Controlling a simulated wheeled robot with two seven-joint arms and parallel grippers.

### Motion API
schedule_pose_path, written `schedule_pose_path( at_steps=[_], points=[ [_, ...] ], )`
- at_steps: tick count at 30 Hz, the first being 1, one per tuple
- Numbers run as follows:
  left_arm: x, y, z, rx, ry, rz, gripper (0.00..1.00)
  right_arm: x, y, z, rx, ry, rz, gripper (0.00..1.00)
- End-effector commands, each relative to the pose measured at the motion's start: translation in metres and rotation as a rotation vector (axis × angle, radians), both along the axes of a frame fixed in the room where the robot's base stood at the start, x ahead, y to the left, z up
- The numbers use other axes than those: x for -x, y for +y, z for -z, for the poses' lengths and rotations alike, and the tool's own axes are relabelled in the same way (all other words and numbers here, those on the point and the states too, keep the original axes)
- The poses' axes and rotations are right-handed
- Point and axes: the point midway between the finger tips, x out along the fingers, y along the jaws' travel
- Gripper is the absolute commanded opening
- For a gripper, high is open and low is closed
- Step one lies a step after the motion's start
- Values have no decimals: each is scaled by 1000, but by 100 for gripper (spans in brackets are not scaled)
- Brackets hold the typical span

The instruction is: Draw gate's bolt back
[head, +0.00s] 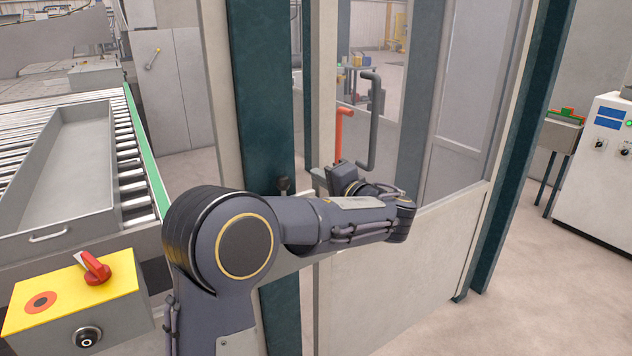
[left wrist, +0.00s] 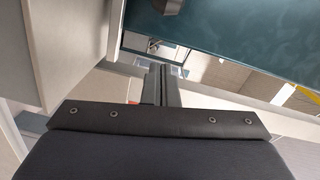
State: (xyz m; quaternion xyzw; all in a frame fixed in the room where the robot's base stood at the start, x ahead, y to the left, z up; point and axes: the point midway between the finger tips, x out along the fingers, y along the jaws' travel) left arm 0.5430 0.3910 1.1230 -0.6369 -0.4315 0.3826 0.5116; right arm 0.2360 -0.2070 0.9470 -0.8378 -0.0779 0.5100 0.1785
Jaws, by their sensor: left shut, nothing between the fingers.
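The gate (head: 405,250) has a pale lower panel, a clear upper window and a grey upright pull handle (head: 373,125). An orange-red bent bar (head: 340,132), which looks like the bolt's handle, stands left of the pull handle. Its lower end is hidden behind my left gripper (head: 320,178). The gripper is at the gate's left edge, just below the red bar; I cannot tell whether they touch. In the left wrist view the gripper's fingers (left wrist: 161,85) are together and empty, with a small bit of red beside them. My right gripper is not in view.
A dark teal post (head: 262,90) stands left of the gate, with a small dark knob (head: 283,186) on it. A roller conveyor with a grey tray (head: 70,165) and a yellow switch box (head: 75,300) are at left. A white control cabinet (head: 600,170) stands at right. Floor right of the gate is clear.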

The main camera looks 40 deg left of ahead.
Motion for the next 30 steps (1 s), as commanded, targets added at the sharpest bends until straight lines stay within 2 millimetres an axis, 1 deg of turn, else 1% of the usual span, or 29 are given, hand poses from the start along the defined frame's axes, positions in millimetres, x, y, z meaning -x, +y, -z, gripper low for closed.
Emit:
schedule_pose_path(
  at_steps=[1, 3, 9, 12, 18, 30],
  points=[
    [4, -15, 2, 1, 0, 10, 0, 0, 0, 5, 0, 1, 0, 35],
    [9, -30, 1, 1, 0, 9, 0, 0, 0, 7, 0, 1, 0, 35],
    [23, -67, -1, 1, 1, 9, 0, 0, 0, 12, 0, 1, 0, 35],
    [27, -80, -2, 0, 1, 8, 0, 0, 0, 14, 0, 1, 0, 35],
    [32, -91, -3, 1, 1, 5, 0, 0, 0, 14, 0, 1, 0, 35],
    [32, -92, -4, 1, 1, 5, 0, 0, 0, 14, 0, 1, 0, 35]
  ],
)
